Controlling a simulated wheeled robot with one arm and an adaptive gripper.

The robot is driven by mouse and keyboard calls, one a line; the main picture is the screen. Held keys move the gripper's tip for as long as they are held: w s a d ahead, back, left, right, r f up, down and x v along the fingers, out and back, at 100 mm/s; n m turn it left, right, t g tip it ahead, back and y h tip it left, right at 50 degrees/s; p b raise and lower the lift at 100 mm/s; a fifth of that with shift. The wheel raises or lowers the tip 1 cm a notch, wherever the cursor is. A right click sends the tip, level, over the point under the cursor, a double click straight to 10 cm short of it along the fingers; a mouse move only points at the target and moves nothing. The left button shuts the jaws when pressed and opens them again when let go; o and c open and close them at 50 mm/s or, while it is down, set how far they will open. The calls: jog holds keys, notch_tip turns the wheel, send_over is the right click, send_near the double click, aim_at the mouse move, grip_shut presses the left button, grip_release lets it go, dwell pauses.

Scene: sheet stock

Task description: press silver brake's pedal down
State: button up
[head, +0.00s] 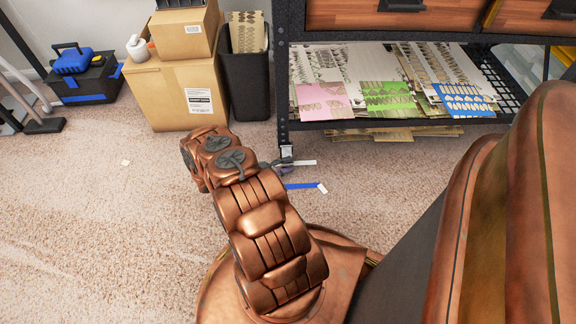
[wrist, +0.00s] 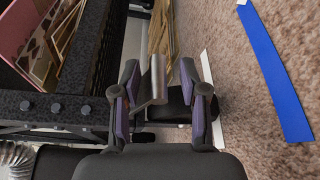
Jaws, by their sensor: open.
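A grey, silvery lever-like piece (wrist: 154,82) shows between the fingers of my gripper in the wrist view; it looks like the brake's pedal on the black caster at the rack's foot. My gripper (wrist: 166,92) is open, with one finger on each side of this piece. I cannot tell whether the fingers touch it. In the head view my gripper (head: 284,163) is small, low by the carpet at the foot of the rack's front left post. The brake cannot be made out there.
The black rack (head: 284,90) stands behind, with patterned sheets (head: 390,95) on its low shelf. A blue strip (head: 303,186) and a white strip (head: 304,162) lie on the carpet close by. A black bin (head: 248,85) and cardboard boxes (head: 175,90) stand left. Carpet at left is mostly clear.

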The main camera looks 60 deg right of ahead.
jog(key=v, duration=1.1)
jog(key=shift+w, duration=0.1)
jog(key=w+a+r+y+p, duration=0.1)
jog(key=a+r+y+p, duration=0.35)
jog(key=r, duration=1.15)
jog(key=w+a+r+h+p, duration=0.15)
jog(key=r+p, duration=0.55)
jog(key=r, duration=0.9)
jog(key=w+a+r+y+p, duration=0.1)
jog(key=a+r+y+p, duration=0.35)
jog(key=r, duration=1.15)
jog(key=s+a+r+n+t+y+p, duration=0.1)
jog(key=s+a+r+t+p, duration=0.2)
jog(key=r, duration=0.9)
jog(key=s+a+r+n+t+y+p, duration=0.2)
jog(key=s+a+r+t+p, duration=0.1)
jog(key=s+a+r+p, duration=0.6)
jog(key=s+a+r+n+t+y+p, duration=0.2)
jog(key=s+a+r+p, duration=0.4)
jog(key=a+r+p, duration=0.6)
jog(key=a+r, duration=0.3)
jog(key=r, duration=0.1)
jog(key=shift+a+r+t, duration=0.35)
jog(key=shift+t, duration=0.05)
jog(key=shift+y, duration=0.25)
